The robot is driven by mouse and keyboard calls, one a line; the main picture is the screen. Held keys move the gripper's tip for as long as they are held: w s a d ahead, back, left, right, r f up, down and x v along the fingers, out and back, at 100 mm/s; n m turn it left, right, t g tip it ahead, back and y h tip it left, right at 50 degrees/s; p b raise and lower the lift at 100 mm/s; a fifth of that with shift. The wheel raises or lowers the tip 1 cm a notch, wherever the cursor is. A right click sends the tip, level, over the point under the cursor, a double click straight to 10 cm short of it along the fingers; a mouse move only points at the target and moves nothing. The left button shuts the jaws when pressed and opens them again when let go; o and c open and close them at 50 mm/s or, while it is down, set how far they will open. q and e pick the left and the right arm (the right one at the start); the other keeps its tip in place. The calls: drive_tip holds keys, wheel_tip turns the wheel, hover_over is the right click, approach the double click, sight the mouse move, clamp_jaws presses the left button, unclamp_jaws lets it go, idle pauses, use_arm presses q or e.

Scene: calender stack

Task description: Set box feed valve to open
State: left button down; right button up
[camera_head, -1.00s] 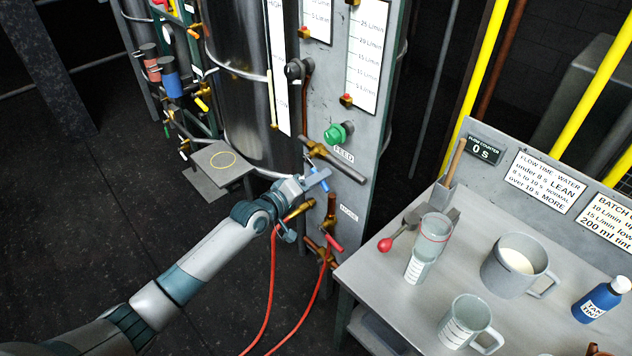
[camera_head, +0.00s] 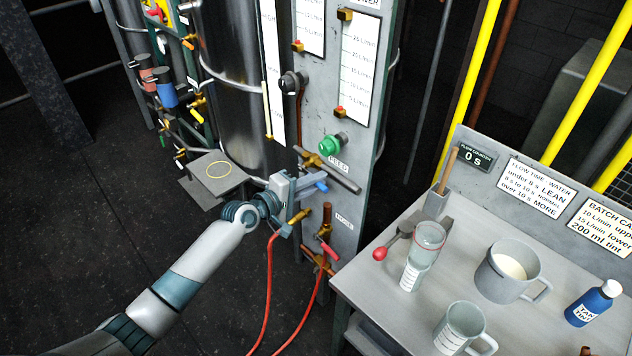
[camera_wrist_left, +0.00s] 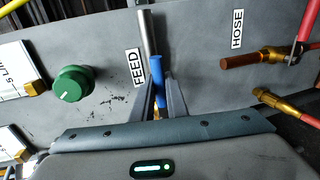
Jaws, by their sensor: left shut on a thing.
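The feed valve (camera_head: 312,160) is a brass body on the grey panel under the FEED label, with a silver pipe running to the right. Its blue handle (camera_head: 321,186) sticks out past my left gripper (camera_head: 308,186). In the left wrist view the blue handle (camera_wrist_left: 157,72) stands between the two fingers of my left gripper (camera_wrist_left: 160,88), which is shut on it. There it looks roughly in line with the silver pipe (camera_wrist_left: 147,32). My right gripper is not in view.
A green knob (camera_head: 332,143) sits above the feed valve. A red-handled hose valve (camera_head: 328,248) and red hoses (camera_head: 268,290) lie below. A grey bench (camera_head: 385,290) with cups and a blue bottle (camera_head: 594,303) stands to the right.

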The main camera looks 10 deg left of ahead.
use_arm(q)
drive_tip(key=c, duration=1.7)
unclamp_jaws()
drive_tip(key=shift+c, duration=0.2)
drive_tip(key=shift+s+a, duration=0.1)
drive_tip(key=shift+a, duration=0.05)
drive_tip(key=b+v, duration=0.3)
drive_tip(key=v, duration=1.4)
drive_tip(key=shift+r, duration=0.1)
